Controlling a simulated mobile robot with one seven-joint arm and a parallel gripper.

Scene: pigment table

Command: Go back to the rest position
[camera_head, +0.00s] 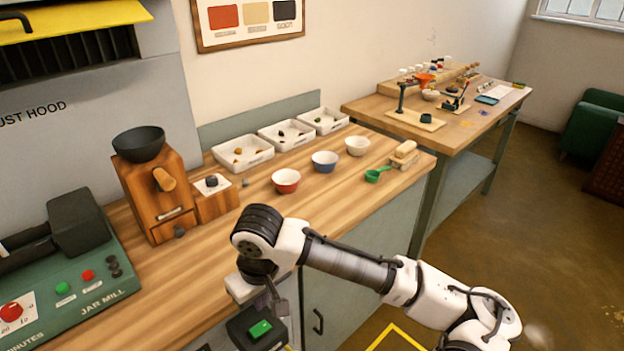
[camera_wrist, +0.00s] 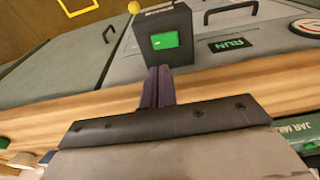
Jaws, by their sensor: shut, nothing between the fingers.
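My arm reaches in from the lower right of the head view and bends down in front of the wooden counter (camera_head: 330,195). In the wrist view my gripper (camera_wrist: 158,88) has its two dark fingers together with nothing between them. The fingers point toward a dark box with a green panel (camera_wrist: 165,38); I cannot tell the gap between them. A dark box with a green face also shows below my wrist in the head view (camera_head: 260,328).
On the counter stand a wooden grinder (camera_head: 152,195), a green jar mill (camera_head: 70,270), a red bowl (camera_head: 286,181), a blue bowl (camera_head: 325,162), a white bowl (camera_head: 357,146) and white trays (camera_head: 243,154). A second table (camera_head: 440,115) stands behind. The floor (camera_head: 560,240) at right is clear.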

